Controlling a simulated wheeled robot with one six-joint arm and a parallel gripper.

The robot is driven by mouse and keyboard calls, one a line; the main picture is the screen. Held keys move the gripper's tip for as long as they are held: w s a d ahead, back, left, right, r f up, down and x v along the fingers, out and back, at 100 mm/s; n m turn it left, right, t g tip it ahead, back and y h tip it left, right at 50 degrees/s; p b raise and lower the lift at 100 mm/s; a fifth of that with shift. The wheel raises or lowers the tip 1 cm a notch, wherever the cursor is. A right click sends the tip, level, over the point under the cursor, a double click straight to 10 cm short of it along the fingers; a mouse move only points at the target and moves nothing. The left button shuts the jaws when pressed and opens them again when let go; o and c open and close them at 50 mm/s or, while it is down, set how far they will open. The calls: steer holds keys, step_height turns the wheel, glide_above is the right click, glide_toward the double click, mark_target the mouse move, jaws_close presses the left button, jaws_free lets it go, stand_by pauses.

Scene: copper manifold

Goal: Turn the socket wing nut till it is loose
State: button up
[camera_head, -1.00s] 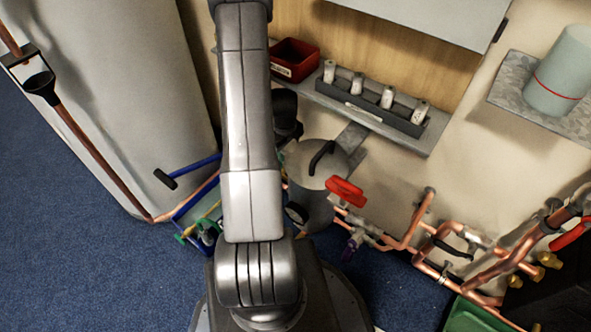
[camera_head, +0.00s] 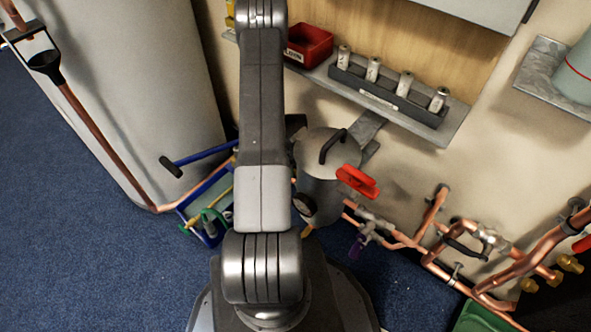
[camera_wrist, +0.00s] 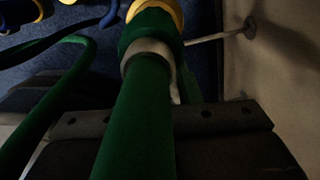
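I cannot pick out the socket wing nut for certain in either view. The wrist view shows a thick green tube (camera_wrist: 140,120) running up the middle, with a pale grey collar (camera_wrist: 148,50) and a yellow ring (camera_wrist: 160,8) at its far end. Dark parts of my gripper lie behind the tube, with a grey bar with holes crossing below. The tube passes in front of them; I cannot tell whether the fingers touch anything. In the head view my gripper is hidden behind my arm or outside the picture.
Copper pipes (camera_head: 436,212) with valves run along the wall at right. A blue tray (camera_head: 208,238) with tools sits on the carpet by the big cylinder (camera_head: 130,90). Blue carpet at left is clear.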

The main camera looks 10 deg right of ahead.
jaws_close()
steer(key=shift+d, duration=0.1)
stand_by(0.3)
steer(key=shift+w+d+n+b, duration=0.35)
steer(key=shift+w+n+b, duration=0.05)
steer(key=shift+n, duration=0.85)
steer(key=shift+w+d+n+b, duration=0.3)
steer(key=shift+w+n+b, duration=0.1)
steer(key=shift+n, duration=0.8)
steer(key=shift+w+d+n+b, duration=0.35)
steer(key=shift+w+n+b, duration=0.05)
steer(key=shift+n, duration=0.85)
steer(key=shift+w, duration=0.15)
jaws_free()
